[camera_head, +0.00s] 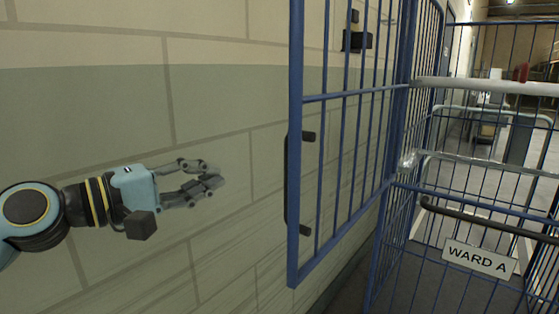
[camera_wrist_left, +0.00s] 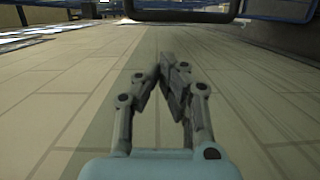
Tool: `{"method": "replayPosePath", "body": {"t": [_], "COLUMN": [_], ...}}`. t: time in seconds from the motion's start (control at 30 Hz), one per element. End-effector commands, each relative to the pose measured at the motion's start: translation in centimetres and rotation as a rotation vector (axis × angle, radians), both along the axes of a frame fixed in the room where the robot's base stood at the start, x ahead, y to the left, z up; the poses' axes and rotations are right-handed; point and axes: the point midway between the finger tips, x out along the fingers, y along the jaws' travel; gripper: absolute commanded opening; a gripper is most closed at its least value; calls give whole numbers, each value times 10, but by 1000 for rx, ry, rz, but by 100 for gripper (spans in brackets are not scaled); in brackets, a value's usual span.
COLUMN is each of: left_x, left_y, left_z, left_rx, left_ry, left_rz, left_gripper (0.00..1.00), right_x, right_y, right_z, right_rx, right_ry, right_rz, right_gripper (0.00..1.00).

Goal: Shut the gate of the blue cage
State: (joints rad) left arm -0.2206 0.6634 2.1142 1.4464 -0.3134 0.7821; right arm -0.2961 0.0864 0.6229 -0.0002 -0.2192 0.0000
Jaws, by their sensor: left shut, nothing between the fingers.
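The blue cage (camera_head: 378,236) stands at the right. Its blue barred gate (camera_head: 295,70) is swung open, angled out in front of the block wall. A dark bar handle (camera_head: 291,180) is fixed near the gate's free edge. My left gripper (camera_head: 216,181) is to the left of the gate, in front of the wall, pointing right toward the handle with a clear gap between them. Its fingers are closed together and empty. In the left wrist view the gripper (camera_wrist_left: 166,78) is in front, and a dark bar (camera_wrist_left: 185,16) shows at the top. My right gripper is not in view.
The green and cream block wall (camera_head: 90,120) runs behind my left arm and the gate. A white sign reading WARD A (camera_head: 480,259) hangs on the cage front. A dark fitting (camera_head: 357,41) shows through the gate's bars. There is free room between gripper and gate.

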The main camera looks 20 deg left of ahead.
Motion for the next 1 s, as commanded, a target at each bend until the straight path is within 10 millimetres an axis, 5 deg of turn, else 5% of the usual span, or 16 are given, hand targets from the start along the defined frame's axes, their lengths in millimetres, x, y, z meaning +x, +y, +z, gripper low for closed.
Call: {"method": "replayPosePath", "body": {"t": [0.27,0.67,1.0], "left_x": [12,80,67], "left_y": [-18,-62,-98], "left_z": [17,16,14], "left_rx": [-38,-36,-31], "left_ry": [-10,-8,-5], "left_rz": [-22,-24,-24], "left_gripper": [0,0,0], "right_x": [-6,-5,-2], "right_y": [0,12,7], "right_z": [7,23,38], "right_rx": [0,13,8], "right_ry": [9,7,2], "right_rz": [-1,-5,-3], "right_gripper": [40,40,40]}}
